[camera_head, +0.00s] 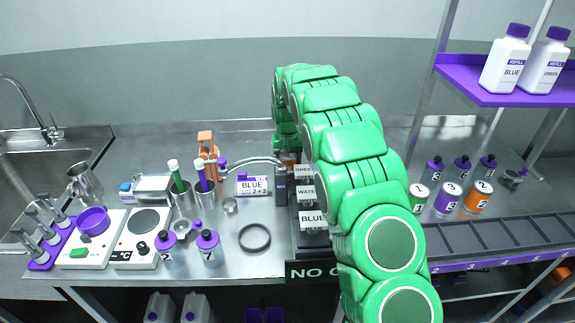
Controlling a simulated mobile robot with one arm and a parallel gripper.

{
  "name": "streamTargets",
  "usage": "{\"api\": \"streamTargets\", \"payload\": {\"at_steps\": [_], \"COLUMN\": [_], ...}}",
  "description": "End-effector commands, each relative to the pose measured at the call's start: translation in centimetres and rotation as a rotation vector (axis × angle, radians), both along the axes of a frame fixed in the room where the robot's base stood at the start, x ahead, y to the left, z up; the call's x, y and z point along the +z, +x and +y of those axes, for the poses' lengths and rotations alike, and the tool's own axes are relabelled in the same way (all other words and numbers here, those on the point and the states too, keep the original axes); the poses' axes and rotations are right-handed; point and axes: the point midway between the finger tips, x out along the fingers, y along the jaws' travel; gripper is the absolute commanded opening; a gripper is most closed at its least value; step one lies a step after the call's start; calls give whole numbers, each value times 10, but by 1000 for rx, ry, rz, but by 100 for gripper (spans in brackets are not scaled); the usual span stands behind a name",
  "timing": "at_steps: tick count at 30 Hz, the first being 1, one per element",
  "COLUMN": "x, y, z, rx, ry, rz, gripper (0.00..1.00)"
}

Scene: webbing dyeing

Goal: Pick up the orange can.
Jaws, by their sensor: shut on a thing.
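The orange can (477,197) stands upright on the bench at the right, behind the front trough. It has a grey top and a white label mark. A purple can (447,199) stands just left of it, and a green can (417,198) is further left, close to my arm. My green arm rises from the bottom right, bends over at the top and comes down near the middle of the bench. I cannot make out my gripper; the arm's far end is mostly hidden behind its own links. A small orange-brown patch (288,158) shows below that end; I cannot tell what it is.
Purple-capped bottles (461,168) stand behind the cans. A purple shelf (500,85) with white refill bottles hangs above them. A labelled dark rack (309,196) stands beside my arm. Scales, cylinders and a black ring (255,238) occupy the left bench. A sink (50,165) is far left.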

Motion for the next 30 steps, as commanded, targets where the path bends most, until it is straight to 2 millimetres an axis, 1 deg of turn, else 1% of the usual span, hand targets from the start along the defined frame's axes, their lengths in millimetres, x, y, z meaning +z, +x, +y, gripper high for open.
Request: {"api": "streamTargets", "payload": {"at_steps": [4,8,11,23,26,30], "x": [4,14,28,94,112,142], "y": [0,1,2,1,-2,-11], "z": [0,0,0,-2,-13,-42], "rx": [0,0,0,-7,-41,-134], "ry": [0,0,1,0,0,-1], "rz": [-2,-5,-8,-6,-6,-6], "gripper": [20,20,20,20,20,20]}}
